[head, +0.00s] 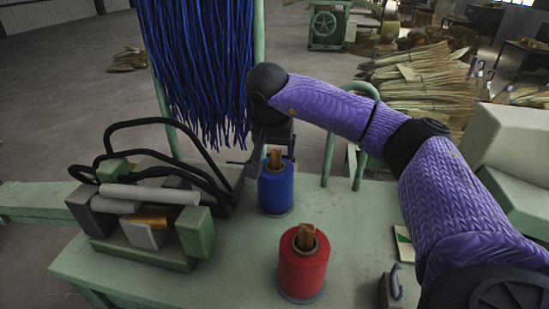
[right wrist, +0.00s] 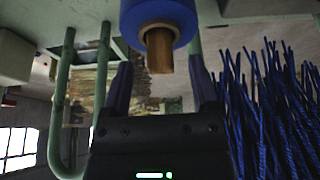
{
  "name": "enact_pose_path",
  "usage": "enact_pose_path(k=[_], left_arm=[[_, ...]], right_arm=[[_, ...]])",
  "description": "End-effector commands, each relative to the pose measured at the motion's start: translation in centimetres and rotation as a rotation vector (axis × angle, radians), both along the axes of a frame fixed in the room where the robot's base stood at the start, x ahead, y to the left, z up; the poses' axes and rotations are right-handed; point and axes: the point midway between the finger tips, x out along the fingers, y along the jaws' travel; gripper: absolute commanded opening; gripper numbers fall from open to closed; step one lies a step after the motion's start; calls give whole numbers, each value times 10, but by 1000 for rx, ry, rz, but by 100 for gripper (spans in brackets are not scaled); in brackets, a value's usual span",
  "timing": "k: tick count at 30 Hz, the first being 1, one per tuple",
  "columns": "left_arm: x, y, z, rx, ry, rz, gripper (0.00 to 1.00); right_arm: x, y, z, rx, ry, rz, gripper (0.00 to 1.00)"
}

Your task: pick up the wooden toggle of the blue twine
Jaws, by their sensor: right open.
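The blue twine (head: 276,190) is a spool standing upright on the green table, with its wooden toggle (head: 275,158) sticking up from the top. My right gripper (head: 265,150) is open just above and behind the toggle. In the right wrist view, the toggle (right wrist: 160,50) and the underlying blue spool (right wrist: 158,14) line up with the gap between the open fingers (right wrist: 160,72). Space shows on both sides of the toggle, and nothing is gripped. My left gripper is not in view.
A red twine spool (head: 303,270) with its own wooden toggle stands nearer on the table (head: 345,215). A machine with black curved bars (head: 160,125) and a grey roller (head: 150,194) stands left. Blue bristles (head: 205,65) hang behind. A green looped rail (head: 328,160) rises right of the gripper.

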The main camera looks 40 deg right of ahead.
Motion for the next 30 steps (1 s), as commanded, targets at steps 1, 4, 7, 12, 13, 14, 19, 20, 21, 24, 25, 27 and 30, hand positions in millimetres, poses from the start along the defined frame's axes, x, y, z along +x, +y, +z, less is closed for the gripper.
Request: enact_pose_path(k=[1,4,7,12,13,14,19,20,21,24,25,27,30], left_arm=[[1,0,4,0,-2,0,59],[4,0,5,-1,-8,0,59],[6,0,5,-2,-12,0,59],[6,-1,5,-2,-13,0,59],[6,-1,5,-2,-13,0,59],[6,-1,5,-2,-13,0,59],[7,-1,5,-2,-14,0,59],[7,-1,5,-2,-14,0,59],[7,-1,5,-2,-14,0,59],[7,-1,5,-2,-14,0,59],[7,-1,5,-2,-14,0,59],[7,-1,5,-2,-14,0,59],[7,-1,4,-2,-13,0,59]], right_arm=[[2,-3,-6,0,3,-2,76],[4,-6,-17,1,1,0,76],[5,-6,-19,1,-1,0,76],[5,-6,-19,1,-1,1,64],[5,-6,-19,1,-1,1,57],[5,-6,-19,1,-1,1,51],[5,-6,-19,1,-1,1,15],[5,-6,-19,1,-1,1,9],[5,-6,-19,1,-1,1,0],[5,-6,-19,1,-1,1,0],[5,-6,-19,1,-1,1,0],[5,-6,-19,1,-1,1,0],[5,-6,-18,1,-1,1,0]])
